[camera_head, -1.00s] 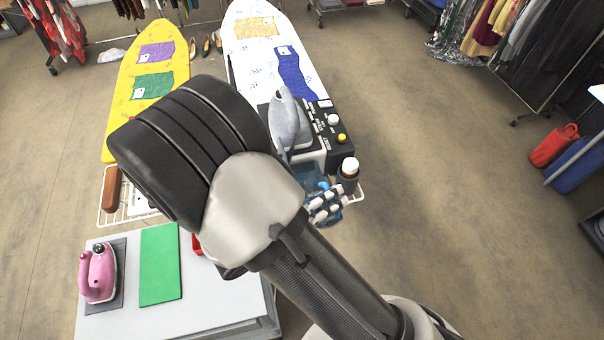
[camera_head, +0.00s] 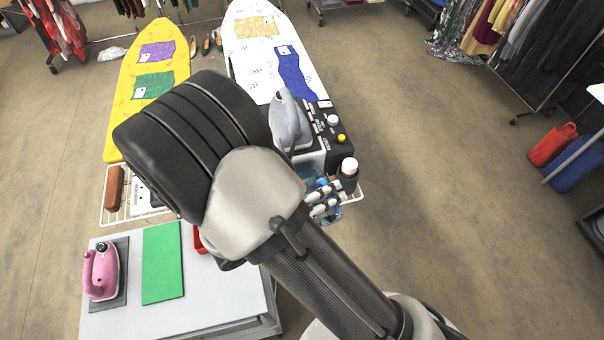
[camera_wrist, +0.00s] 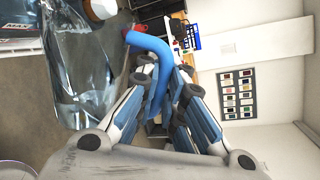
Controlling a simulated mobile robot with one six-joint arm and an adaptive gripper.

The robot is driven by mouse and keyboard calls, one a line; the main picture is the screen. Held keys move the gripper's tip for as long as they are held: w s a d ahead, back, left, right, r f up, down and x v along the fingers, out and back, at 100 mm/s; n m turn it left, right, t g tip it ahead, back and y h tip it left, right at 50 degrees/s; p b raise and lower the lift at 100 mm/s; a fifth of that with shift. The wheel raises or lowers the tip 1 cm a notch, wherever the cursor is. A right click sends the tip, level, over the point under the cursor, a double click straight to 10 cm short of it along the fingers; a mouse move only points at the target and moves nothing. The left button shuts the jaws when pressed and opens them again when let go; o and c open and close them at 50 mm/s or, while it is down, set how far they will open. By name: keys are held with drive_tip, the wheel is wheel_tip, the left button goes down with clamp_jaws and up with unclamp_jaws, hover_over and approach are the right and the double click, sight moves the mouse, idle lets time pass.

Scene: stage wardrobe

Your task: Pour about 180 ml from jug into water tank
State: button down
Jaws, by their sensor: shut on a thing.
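My gripper (camera_wrist: 165,105) is shut on the blue handle (camera_wrist: 150,45) of the jug. The jug's clear body (camera_wrist: 75,65) fills the left of the wrist view and looks tilted there; its water level cannot be told. In the head view my gripper (camera_head: 324,200) is beside the front of the steam station, with part of the clear bluish jug (camera_head: 332,216) showing beneath it. The water tank (camera_head: 303,171) is a bluish part at the station's front, partly hidden by my arm. A panel marked MAX (camera_wrist: 18,30) shows at the wrist view's upper left. Whether water is flowing cannot be told.
A grey iron (camera_head: 288,122) stands on the station. A dark bottle with a white cap (camera_head: 348,172) is close to my gripper's right. A pink iron (camera_head: 101,270) and green mat (camera_head: 162,262) lie on the front-left table. Open floor lies to the right.

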sight(336, 213)
drive_tip(key=shift+w+a+r+n+g+p, duration=0.25)
drive_tip(key=shift+w+r+n+p, duration=0.2)
drive_tip(key=shift+p, duration=0.2)
drive_tip(key=shift+w+a+r+n+g+p, duration=0.15)
drive_tip(key=shift+w+r+n+g+p, duration=0.1)
drive_tip(key=shift+w+r+n+p, duration=0.25)
idle(1.4)
drive_tip(key=f+b, duration=0.1)
drive_tip(key=s+f+m+b, duration=0.1)
drive_tip(key=b, duration=0.1)
drive_tip(key=s+d+f+m+t+b, duration=0.1)
drive_tip(key=shift+s+d+f, duration=0.1)
drive_tip(key=shift+s+f, duration=0.1)
drive_tip(key=shift+f, duration=0.1)
drive_tip(key=shift+s+f+m+b, duration=0.1)
drive_tip(key=shift+s+m+b, duration=0.15)
drive_tip(key=shift+m+b, duration=0.35)
drive_tip(key=shift+s+d+f+m+t+b, duration=0.1)
drive_tip(key=shift+d+f+m+t+b, duration=0.15)
drive_tip(key=shift+b, duration=0.2)
drive_tip(key=f+b, duration=0.1)
drive_tip(key=s+f+m+b, duration=0.1)
drive_tip(key=shift+d+t+b, duration=0.2)
drive_tip(key=shift+t+b, duration=0.05)
drive_tip(key=shift+b, duration=0.1)
drive_tip(key=shift+s+r+m, duration=0.1)
drive_tip(key=shift+m, duration=0.2)
